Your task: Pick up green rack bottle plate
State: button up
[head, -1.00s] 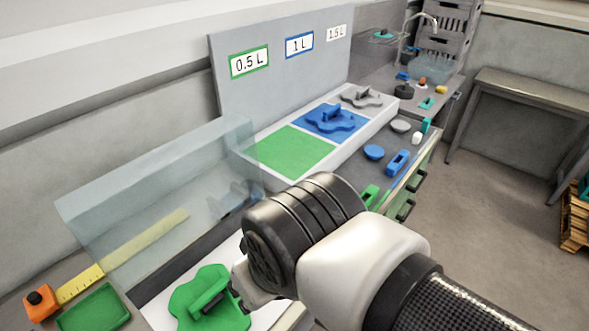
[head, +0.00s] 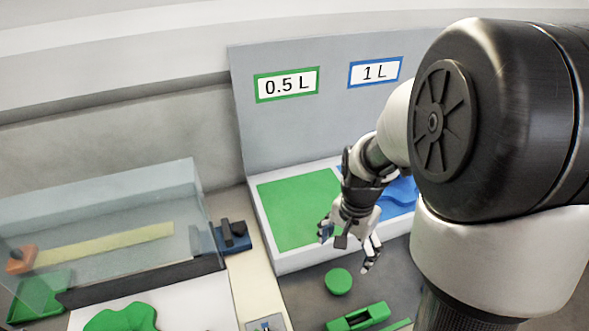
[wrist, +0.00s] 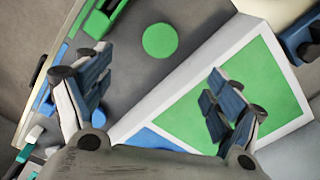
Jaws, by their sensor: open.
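The green bottle plate (head: 122,319), a flat lobed shape, lies on a white surface at the bottom left of the head view. The frame edge cuts it off, and its handle is not visible. My gripper (head: 348,245) is to the right of it, well apart, above the front edge of the rack. It is open with nothing between its fingers, as the wrist view also shows (wrist: 155,75). The bare green rack field (head: 300,212) is under the 0.5 L label (head: 286,85); it also shows in the wrist view (wrist: 262,75).
A blue plate (head: 400,192) sits partly hidden behind my arm. A green round piece (head: 338,281) and a green block (head: 358,318) lie on the grey counter below my gripper. A clear cover (head: 105,225) stands at the left.

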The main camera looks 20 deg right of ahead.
jog(key=b, duration=0.4)
send_over(338, 281)
jog(key=shift+m, duration=0.3)
jog(key=f, duration=1.3)
jog(key=shift+s+d+f, duration=0.15)
jog(key=shift+s+f, duration=0.05)
jog(key=shift+s, duration=0.15)
jog(key=shift+w+a+f+b, duration=0.15)
jog(key=shift+f+b, duration=0.5)
jog(key=shift+f, duration=0.7)
jog(key=shift+w+a+f+b, duration=0.15)
jog(key=shift+f+b, duration=0.45)
jog(key=shift+f, duration=0.7)
jog(key=shift+d, duration=0.1)
jog(key=shift+c, duration=0.2)
jog(key=c, duration=1.2)
jog(key=shift+o, duration=0.2)
jog(key=shift+r, duration=0.15)
